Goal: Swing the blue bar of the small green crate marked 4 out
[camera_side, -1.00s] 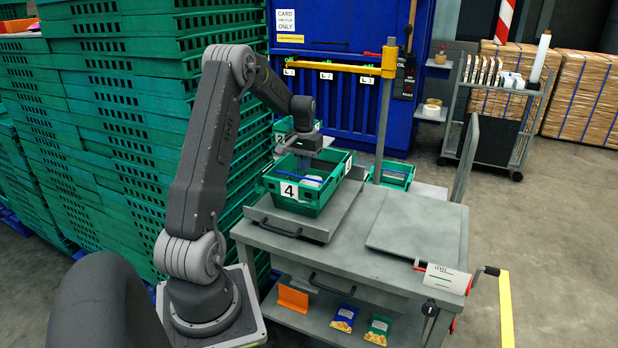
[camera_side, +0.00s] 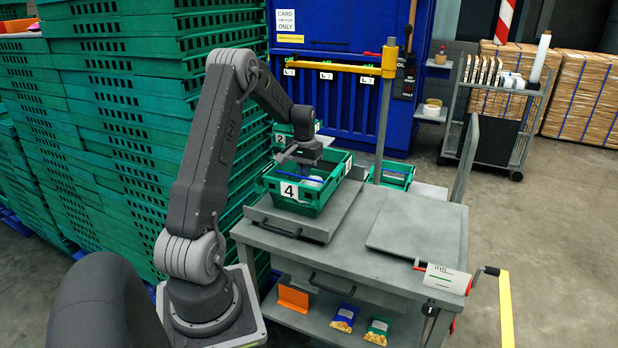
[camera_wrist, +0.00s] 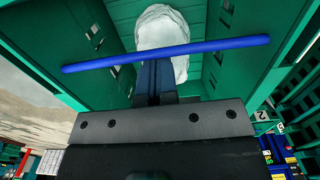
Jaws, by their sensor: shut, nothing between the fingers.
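The small green crate (camera_side: 290,210) marked 4 stands on the grey tray of the bench. Its blue bar (camera_wrist: 200,49) spans across the crate in the wrist view, over a white bag (camera_wrist: 160,28) inside. The bar also shows in the side view, partly hidden by my arm. My gripper (camera_wrist: 155,72) is shut and empty, its fingers pointing into the crate and ending close to the bar. I cannot tell whether the fingertips touch the bar. In the side view the gripper is over the crate's back part, and its fingertips are hard to make out.
A green crate (camera_side: 400,172) stands behind to the right, and a crate marked 2 (camera_side: 282,134) behind. A yellow arm (camera_side: 335,66) on a post (camera_side: 384,120) rises at the back. The bench's right plate (camera_side: 420,222) is clear. Tall green crate stacks (camera_side: 120,110) stand left.

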